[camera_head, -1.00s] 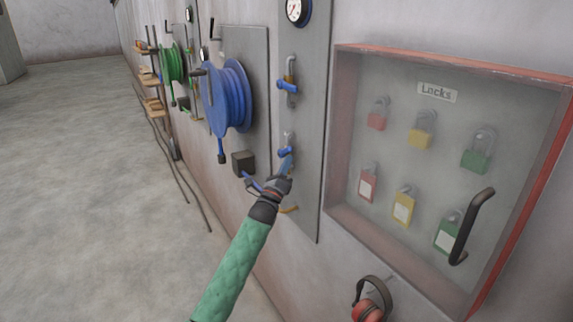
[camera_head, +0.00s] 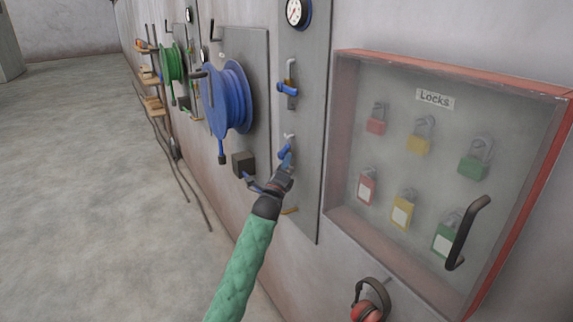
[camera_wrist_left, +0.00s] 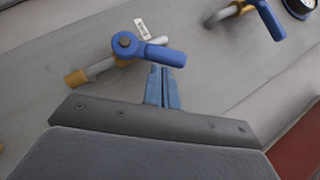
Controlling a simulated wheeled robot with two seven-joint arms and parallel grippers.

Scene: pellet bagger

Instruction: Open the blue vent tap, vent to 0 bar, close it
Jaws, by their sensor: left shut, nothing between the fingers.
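The lower blue vent tap (camera_head: 285,152) sits on a pipe on the grey wall panel. In the left wrist view the tap's blue handle (camera_wrist_left: 162,54) lies aslant to its pipe, pointing right. My left gripper (camera_head: 286,163) is shut and empty, just below the tap. Its blue fingertips (camera_wrist_left: 161,75) are right at the handle's lower edge; I cannot tell whether they touch. A round gauge (camera_head: 298,12) is at the panel's top; its reading is too small to tell. My right gripper is not in view.
A second blue-handled tap (camera_head: 288,89) sits higher on the panel. A blue hose reel (camera_head: 228,97) and a dark box (camera_head: 243,164) are to the left. A red-framed lock cabinet (camera_head: 336,130) and ear defenders (camera_head: 370,300) are to the right. The floor at left is open.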

